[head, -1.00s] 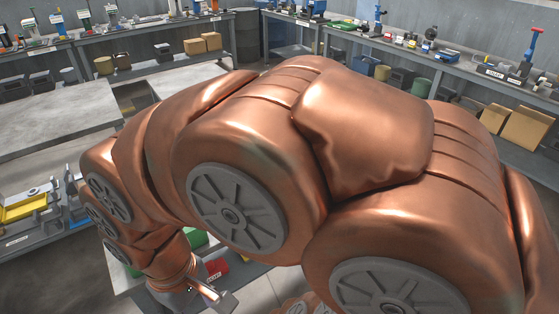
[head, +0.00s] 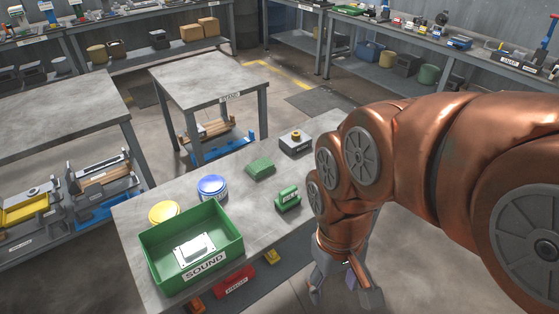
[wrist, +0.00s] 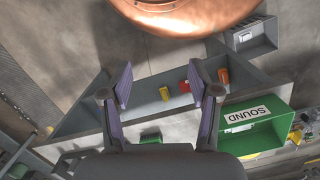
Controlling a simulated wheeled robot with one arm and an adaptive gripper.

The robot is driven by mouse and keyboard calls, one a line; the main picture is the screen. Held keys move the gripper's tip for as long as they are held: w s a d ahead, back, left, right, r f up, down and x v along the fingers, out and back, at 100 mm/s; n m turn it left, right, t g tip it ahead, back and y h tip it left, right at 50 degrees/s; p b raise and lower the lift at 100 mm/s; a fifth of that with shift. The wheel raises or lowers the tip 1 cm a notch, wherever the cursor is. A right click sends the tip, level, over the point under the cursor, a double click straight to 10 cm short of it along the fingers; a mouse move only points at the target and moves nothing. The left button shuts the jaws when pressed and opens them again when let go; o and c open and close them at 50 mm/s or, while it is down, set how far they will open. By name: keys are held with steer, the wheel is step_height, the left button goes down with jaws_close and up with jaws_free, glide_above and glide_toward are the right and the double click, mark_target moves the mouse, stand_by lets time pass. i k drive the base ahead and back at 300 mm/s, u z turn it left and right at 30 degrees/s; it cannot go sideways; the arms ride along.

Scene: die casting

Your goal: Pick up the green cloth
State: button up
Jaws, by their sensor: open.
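The green cloth (head: 260,167) looks like a small folded pad lying flat on the grey table in the head view. A green block with a label (head: 288,199) lies nearer on the same table. My gripper (head: 345,290) points down beyond the table's right edge, to the right of and nearer than both green things. It is open and empty, and its two spread fingers also show in the wrist view (wrist: 160,85). A green thing shows low between the fingers there, partly hidden; I cannot tell which one it is.
A green bin marked SOUND (head: 207,268) holds a pale metal part (head: 194,249). A blue-lidded can (head: 213,188), a yellow-topped can (head: 164,212) and a grey box with a knob (head: 296,142) stand on the table. A red bin (head: 236,284) sits below.

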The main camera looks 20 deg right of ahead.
mark_target(259, 169)
steer(key=u, duration=0.5)
steer(key=k, duration=1.2)
steer(key=z, duration=0.2)
steer(key=i, duration=1.75)
steer(key=u, duration=0.95)
